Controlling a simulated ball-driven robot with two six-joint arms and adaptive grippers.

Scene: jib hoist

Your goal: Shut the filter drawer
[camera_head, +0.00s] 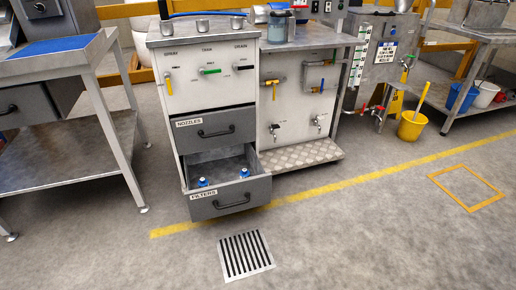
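The filter drawer (232,198) is the lower drawer of the grey cabinet and carries the label FILTERS. It is pulled out toward me, and its open top shows blue-topped items (244,173) inside. A black bar handle (233,202) sits on its front. The drawer above it, labelled NOZZLES (215,131), is shut. Neither of my grippers is in the picture.
The floor before the drawer is clear, with a drain grate (246,255) set in it and a yellow line (330,187). A workbench (72,135) stands at left. A yellow bucket (412,126) stands at right. A tread plate (300,155) juts out beside the drawer.

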